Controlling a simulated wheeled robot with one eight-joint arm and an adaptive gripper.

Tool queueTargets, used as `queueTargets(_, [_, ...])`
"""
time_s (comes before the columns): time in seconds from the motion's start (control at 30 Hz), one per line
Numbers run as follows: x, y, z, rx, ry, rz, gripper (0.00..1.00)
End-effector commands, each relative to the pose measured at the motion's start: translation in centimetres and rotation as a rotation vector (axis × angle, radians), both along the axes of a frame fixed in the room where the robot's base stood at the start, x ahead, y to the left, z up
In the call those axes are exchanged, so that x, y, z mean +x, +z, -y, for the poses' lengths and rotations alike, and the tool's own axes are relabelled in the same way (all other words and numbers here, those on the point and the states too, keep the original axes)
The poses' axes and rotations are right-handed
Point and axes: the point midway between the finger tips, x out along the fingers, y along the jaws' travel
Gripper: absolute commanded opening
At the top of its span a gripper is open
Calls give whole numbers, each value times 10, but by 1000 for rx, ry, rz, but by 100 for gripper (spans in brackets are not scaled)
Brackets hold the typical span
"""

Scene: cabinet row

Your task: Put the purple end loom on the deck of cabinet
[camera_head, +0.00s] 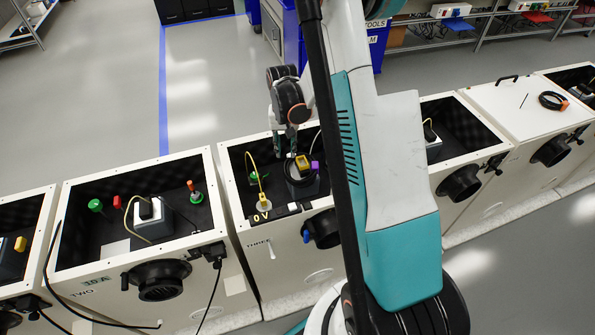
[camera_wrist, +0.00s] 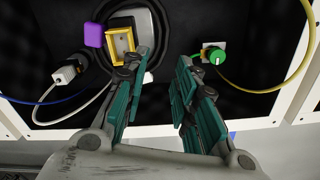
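A purple block-like end (camera_head: 315,167) sits by a coiled black cable (camera_head: 291,178) and a yellow end (camera_head: 302,163) inside the open-topped cabinet marked three (camera_head: 262,243). In the wrist view the purple end (camera_wrist: 93,35) is at upper left, beside the yellow end (camera_wrist: 121,43), over a grey box. My gripper (camera_head: 285,152) points down over this cabinet's opening. In the wrist view my gripper (camera_wrist: 165,62) has its teal fingers apart with nothing between them. The purple end lies left of both fingers there. My arm hides the cabinet's right side in the head view.
In the wrist view, a green knob (camera_wrist: 214,56) with a yellow cable is on the right and a white plug (camera_wrist: 66,75) on the left. Cabinet two (camera_head: 75,262) stands left. A closed white cabinet top (camera_head: 508,100) at right carries a black coil (camera_head: 553,101).

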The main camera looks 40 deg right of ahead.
Motion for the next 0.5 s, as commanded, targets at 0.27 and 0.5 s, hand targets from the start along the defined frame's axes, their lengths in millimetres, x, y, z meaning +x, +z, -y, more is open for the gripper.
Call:
queueTargets(0.27, [0, -30, 0, 0, 0, 0, 27])
queueTargets(0.5, [-2, -49, -3, 0, 1, 0, 27])
